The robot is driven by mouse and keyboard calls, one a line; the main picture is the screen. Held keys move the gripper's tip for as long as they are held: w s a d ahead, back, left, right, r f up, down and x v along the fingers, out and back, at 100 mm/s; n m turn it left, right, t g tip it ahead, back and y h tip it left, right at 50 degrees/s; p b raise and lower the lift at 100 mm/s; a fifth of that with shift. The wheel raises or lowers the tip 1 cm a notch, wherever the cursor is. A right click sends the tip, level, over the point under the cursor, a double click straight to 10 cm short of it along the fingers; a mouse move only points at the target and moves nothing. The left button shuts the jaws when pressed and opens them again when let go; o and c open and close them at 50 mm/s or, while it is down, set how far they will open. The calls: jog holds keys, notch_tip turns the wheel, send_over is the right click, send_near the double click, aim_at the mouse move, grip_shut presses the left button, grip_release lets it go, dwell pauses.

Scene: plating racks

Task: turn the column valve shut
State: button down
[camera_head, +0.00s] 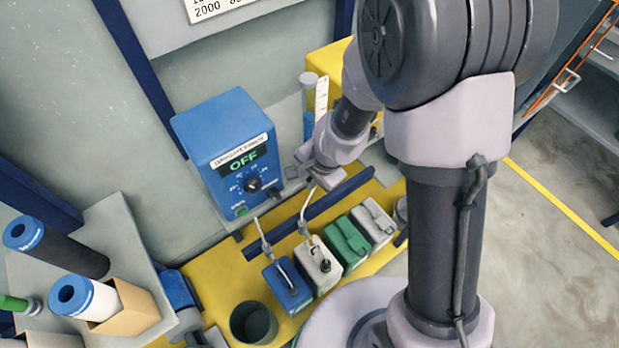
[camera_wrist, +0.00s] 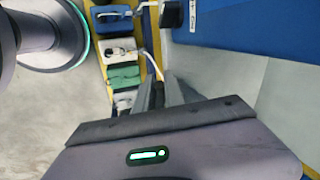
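My gripper (camera_head: 312,178) hangs above the yellow bench, right of the blue control box (camera_head: 222,150). In the wrist view, the grey fingers (camera_wrist: 163,92) point toward the bench and the row of small tanks.
The control box reads OFF above a black knob (camera_head: 253,185). Blue (camera_head: 288,288), white (camera_head: 318,265), green (camera_head: 346,243) and grey (camera_head: 374,222) tanks stand in a row, with thin pale rods over the nearer ones. A dark round bin (camera_head: 254,322) sits in front.

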jog(key=shift+r, duration=0.1)
jog(key=g+y, duration=0.1)
jog(key=d+r+g+y, duration=0.1)
jog(key=y, duration=0.1)
jog(key=w+m+y, duration=0.1)
jog(key=shift+d+r+g+y, duration=0.2)
jog(key=shift+g+y, duration=0.2)
jog(key=y, duration=0.1)
jog(key=g+y, duration=0.1)
jog(key=d+p, duration=0.1)
jog(key=shift+w+r+m+g+y, duration=0.25)
jog(key=shift+w+m+g+y, duration=0.05)
jog(key=shift+g+y, duration=0.1)
jog(key=shift+w+d+r+g+y, duration=0.15)
jog(key=shift+d+g+y, duration=0.1)
jog(key=shift+y, duration=0.3)
jog(key=shift+w+d+f+g+y, duration=0.15)
jog(key=shift+g+y, duration=0.1)
jog(key=shift+y, duration=0.3)
jog(key=shift+r+m, duration=0.1)
jog(key=shift+m, duration=0.2)
jog(key=c, duration=1.5)
grip_release()
jog(key=shift+o, duration=0.2)
jog(key=shift+d, duration=0.1)
